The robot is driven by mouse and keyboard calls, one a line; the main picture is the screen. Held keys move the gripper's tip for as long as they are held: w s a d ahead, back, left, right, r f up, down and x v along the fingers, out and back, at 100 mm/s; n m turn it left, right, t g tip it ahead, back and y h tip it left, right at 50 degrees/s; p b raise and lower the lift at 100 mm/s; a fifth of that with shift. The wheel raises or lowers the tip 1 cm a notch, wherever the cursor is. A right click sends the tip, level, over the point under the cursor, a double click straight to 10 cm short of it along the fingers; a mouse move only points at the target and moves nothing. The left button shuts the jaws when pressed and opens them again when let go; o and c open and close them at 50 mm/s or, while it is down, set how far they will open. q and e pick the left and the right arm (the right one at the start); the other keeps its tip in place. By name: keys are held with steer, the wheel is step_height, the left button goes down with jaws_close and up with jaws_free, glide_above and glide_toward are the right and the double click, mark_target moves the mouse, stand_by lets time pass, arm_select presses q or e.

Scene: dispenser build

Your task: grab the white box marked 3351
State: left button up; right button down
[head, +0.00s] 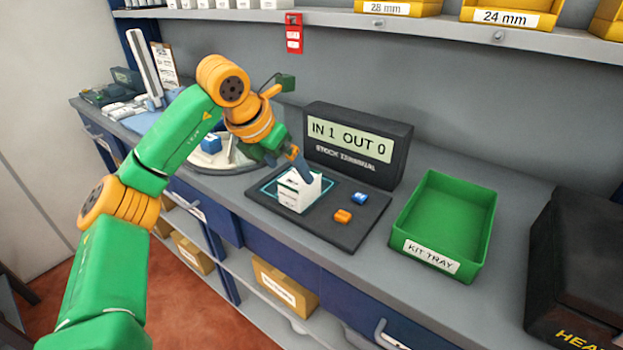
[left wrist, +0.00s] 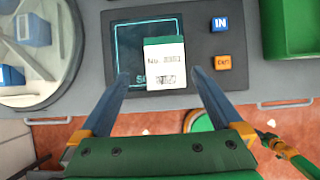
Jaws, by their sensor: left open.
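The white box (head: 297,191) stands on the square marked in teal on the dark pad of the stock terminal. In the left wrist view the white box (left wrist: 166,64) shows a label reading No. 3351 and a green edge. My left gripper (head: 299,167) is at the box from above in the head view. In the left wrist view my left gripper (left wrist: 159,76) is open, with one finger on each side of the box and gaps between fingers and box. My right gripper is not in view.
The stock terminal (head: 357,159) reads IN 1 OUT 0 behind the pad (head: 345,235). A blue IN button (head: 360,198) and an orange button (head: 343,216) lie right of the box. The green kit tray (head: 478,228) stands farther right.

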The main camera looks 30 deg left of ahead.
mark_target(295, 179)
arm_select(q)
steer(key=shift+w+f, duration=0.15)
steer(key=shift+w, duration=0.15)
steer(key=x, duration=0.4)
steer(key=s+x, duration=0.1)
steer(key=x, duration=0.1)
steer(key=shift+w+d+f+p, duration=0.1)
steer(key=shift+d+f+p, duration=0.2)
steer(key=shift+d+p, duration=0.1)
steer(key=shift+w+f, duration=0.15)
jaws_close()
